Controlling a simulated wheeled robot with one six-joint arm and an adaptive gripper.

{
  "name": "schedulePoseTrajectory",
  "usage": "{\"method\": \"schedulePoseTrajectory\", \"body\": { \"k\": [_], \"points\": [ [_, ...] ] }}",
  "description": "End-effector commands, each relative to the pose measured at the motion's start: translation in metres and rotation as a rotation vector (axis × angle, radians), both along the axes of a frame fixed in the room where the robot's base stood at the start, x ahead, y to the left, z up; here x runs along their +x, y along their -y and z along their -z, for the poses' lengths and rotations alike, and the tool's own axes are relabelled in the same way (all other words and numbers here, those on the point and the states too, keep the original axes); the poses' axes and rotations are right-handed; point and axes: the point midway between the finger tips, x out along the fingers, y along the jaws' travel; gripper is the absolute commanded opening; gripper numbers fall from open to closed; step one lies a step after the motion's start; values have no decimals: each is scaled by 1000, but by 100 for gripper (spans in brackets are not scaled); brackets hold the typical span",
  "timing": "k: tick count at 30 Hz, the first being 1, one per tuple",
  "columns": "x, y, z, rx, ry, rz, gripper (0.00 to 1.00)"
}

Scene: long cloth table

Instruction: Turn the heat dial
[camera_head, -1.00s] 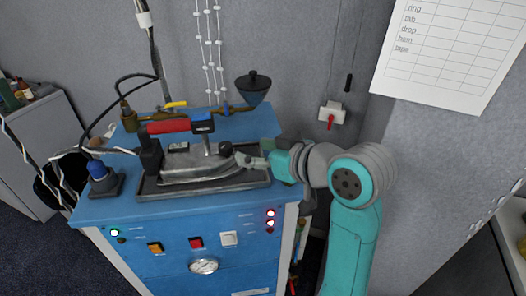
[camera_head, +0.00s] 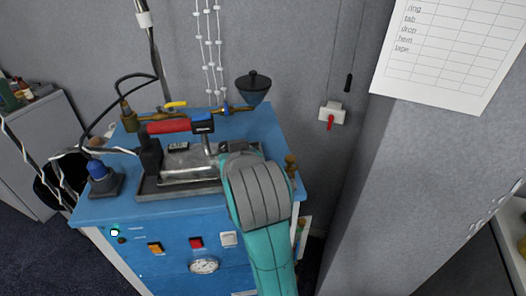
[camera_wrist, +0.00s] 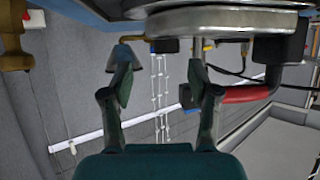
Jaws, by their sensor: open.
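The blue machine (camera_head: 180,220) stands in front of the grey wall. A round white gauge (camera_head: 203,266) sits low on its front panel, below a red switch (camera_head: 196,242). I cannot tell which part is the heat dial. My arm covers the right part of the machine's top and front, and hides my gripper in the head view. In the wrist view my gripper (camera_wrist: 160,50) is open, with nothing between its fingers. A pale rounded metal part (camera_wrist: 215,20) lies beyond and above the fingertips there. The red handle (camera_head: 170,126) also shows right of the fingers in the wrist view (camera_wrist: 248,94).
A dark funnel (camera_head: 253,90) stands at the back. A brass fitting (camera_head: 291,165) is beside my arm on the right. A wall switch (camera_head: 332,115) hangs further right. Loose cables hang at the left.

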Motion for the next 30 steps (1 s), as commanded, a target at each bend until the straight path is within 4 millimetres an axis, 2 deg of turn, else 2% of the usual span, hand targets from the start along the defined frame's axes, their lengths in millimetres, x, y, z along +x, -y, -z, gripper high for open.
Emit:
{"method": "schedulePoseTrajectory", "body": {
  "k": [5,18,30],
  "points": [
    [-7,-11,-1,-3,12,91,60],
    [-29,-25,-9,-3,68,288,60],
    [30,-22,15,-4,65,288,60]
  ]
}}
